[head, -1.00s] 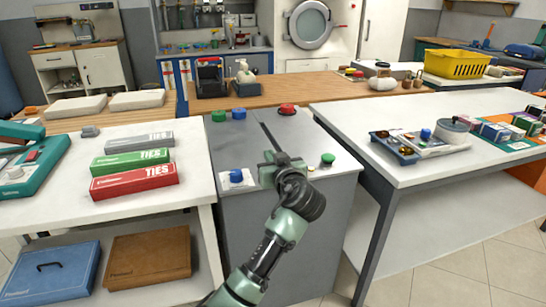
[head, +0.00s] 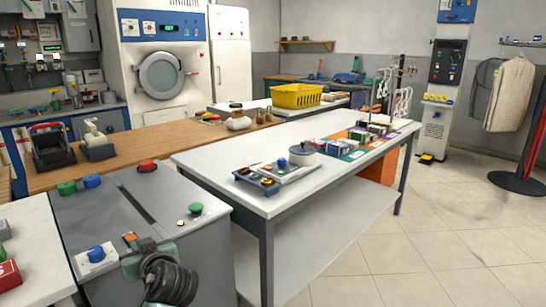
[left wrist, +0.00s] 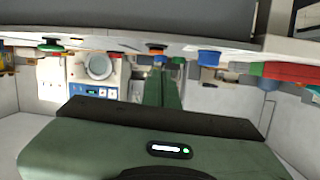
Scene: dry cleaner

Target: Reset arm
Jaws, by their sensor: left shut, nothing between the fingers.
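My left gripper (head: 138,248) is in the head view at the lower left, over the front part of the grey console (head: 190,250). It is shut and empty. It is close to the blue knob (head: 96,254) on a white plate, which lies to its left. In the left wrist view its green fingers (left wrist: 164,88) are together, with nothing between them. My right gripper is not in view.
The console also has red (head: 147,166) and green (head: 195,208) buttons. A white table (head: 220,170) stands to the right, with a blue tray (head: 256,182) and a yellow basket (head: 296,96) beyond.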

